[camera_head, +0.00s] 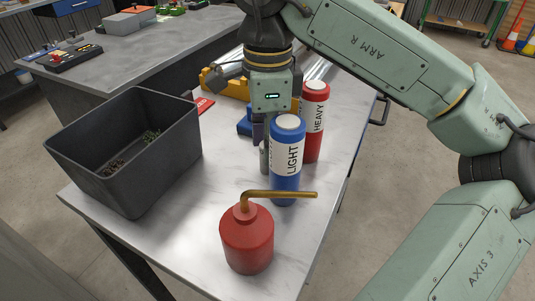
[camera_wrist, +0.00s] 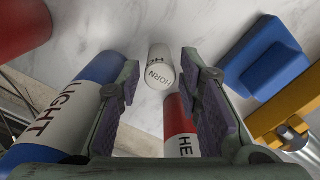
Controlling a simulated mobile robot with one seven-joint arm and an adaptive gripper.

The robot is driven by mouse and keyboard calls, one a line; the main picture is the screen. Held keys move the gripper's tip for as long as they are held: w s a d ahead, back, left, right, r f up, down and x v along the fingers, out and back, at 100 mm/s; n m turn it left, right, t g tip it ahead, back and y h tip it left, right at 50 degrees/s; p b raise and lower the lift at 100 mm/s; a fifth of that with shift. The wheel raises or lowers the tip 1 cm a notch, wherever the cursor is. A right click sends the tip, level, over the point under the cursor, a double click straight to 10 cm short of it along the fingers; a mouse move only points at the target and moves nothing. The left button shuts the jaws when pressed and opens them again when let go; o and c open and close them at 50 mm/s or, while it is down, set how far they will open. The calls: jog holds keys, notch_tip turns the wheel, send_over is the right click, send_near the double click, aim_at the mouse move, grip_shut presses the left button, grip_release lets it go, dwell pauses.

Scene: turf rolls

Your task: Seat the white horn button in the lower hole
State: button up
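The white button marked HORN (camera_wrist: 159,72) shows in the wrist view on the pale metal bench top, just beyond and between my fingertips. My gripper (camera_wrist: 158,82) is open, one finger on each side of the button's near end; I cannot tell whether they touch it. In the head view my gripper (camera_head: 264,150) points down behind the blue bottle marked LIGHT (camera_head: 286,165), which hides much of it. I cannot make out the horn button there. I see no hole that I can identify as the lower one.
A red bottle marked HEAVY (camera_head: 314,125) stands close behind LIGHT. A red oil can (camera_head: 247,240) stands in front, a dark bin (camera_head: 172,180) at left. Yellow parts (camera_head: 228,84) and a blue block (camera_wrist: 264,57) lie near my gripper. Bench top between bin and can is clear.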

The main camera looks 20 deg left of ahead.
jog(key=shift+c, duration=0.5)
grip_shut()
